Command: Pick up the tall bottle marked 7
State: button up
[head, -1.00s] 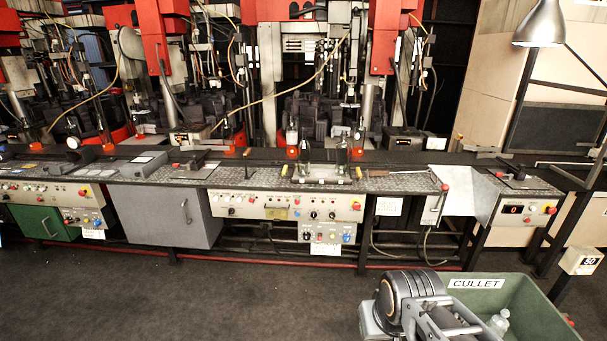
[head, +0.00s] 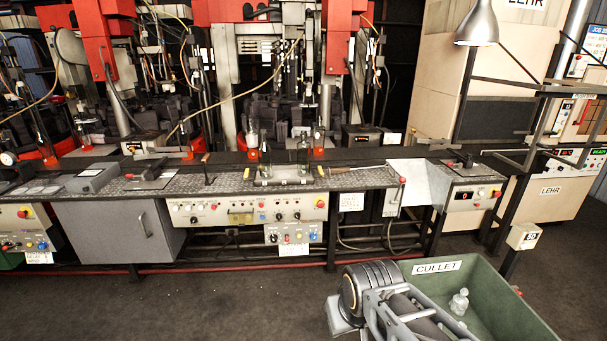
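Several bottles stand on the long bench under the machine. Two have glowing orange lower parts, the left orange bottle (head: 253,154) and the right orange bottle (head: 318,152). A tall clear dark-green bottle (head: 303,156) stands between them at the bench front, and another see-through bottle (head: 263,160) stands close to the left orange one. They are too small for me to read a 7 on any. Parts of my folded arm show at the bottom, far in front of the bench. My gripper's fingertips do not show.
The bench edge (head: 345,184) carries control panels below. A green cullet bin (head: 511,308) stands at lower right, with a clear bottle (head: 459,302) in it. The dark floor (head: 200,305) between me and the bench is clear. A lamp (head: 478,24) hangs at upper right.

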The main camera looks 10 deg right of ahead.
aim_at(264, 150)
jog(key=i, duration=2.4)
jog(key=u, duration=0.75)
